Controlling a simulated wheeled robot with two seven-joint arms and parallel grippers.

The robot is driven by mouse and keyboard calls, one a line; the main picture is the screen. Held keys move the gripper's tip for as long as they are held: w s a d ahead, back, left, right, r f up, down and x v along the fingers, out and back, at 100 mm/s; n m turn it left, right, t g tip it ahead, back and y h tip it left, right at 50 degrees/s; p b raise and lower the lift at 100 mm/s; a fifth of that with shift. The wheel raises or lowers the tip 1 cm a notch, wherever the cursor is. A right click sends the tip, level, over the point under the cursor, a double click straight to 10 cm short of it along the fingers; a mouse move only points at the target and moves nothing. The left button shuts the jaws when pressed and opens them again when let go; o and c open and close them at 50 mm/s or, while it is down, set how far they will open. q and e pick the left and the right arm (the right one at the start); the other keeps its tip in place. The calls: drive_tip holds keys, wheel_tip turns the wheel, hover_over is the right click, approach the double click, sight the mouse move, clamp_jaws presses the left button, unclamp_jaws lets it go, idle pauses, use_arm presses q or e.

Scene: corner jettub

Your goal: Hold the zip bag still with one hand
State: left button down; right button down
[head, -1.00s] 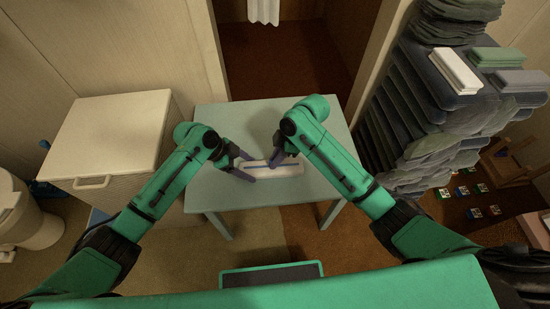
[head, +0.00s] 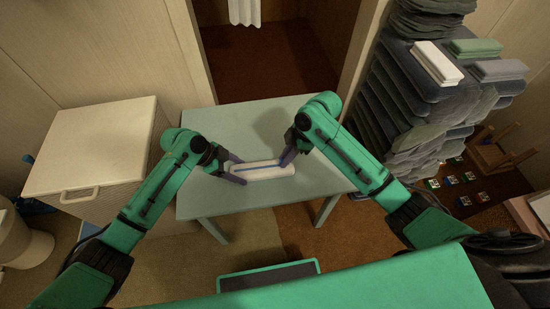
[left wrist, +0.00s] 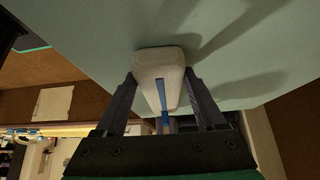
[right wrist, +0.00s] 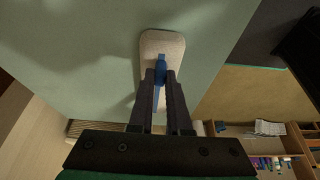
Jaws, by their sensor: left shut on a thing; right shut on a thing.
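The zip bag (head: 264,173) is a long, pale, rounded pouch with a blue zip line along its top. It lies on the pale green table (head: 230,120). My left gripper (head: 235,174) is shut on the bag's left end, with one finger along each side; the left wrist view also shows the bag (left wrist: 160,62) between the fingers. My right gripper (head: 286,160) is at the bag's right part. In the right wrist view its fingers close on the blue zip pull (right wrist: 160,68), above the bag (right wrist: 162,42). The fingers partly hide the pull.
A white lidded hamper (head: 95,145) stands left of the table. A tall stack of dark folded cloth (head: 410,110) with folded towels (head: 437,62) on top stands at the right. The tabletop around the bag is clear.

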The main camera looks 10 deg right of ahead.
use_arm(q)
drive_tip(key=shift+s+a+f, duration=0.15)
drive_tip(key=shift+f, duration=0.15)
use_arm(e)
drive_tip(key=c, duration=0.8)
unclamp_jaws()
drive_tip(key=shift+c, duration=0.2)
drive_tip(key=v, duration=1.2)
drive_tip(key=shift+r, duration=0.1)
use_arm(q)
unclamp_jaws()
use_arm(e)
drive_tip(key=shift+a, duration=0.1)
use_arm(q)
drive_tip(key=shift+w+r, duration=0.15)
drive_tip(key=shift+w, duration=0.05)
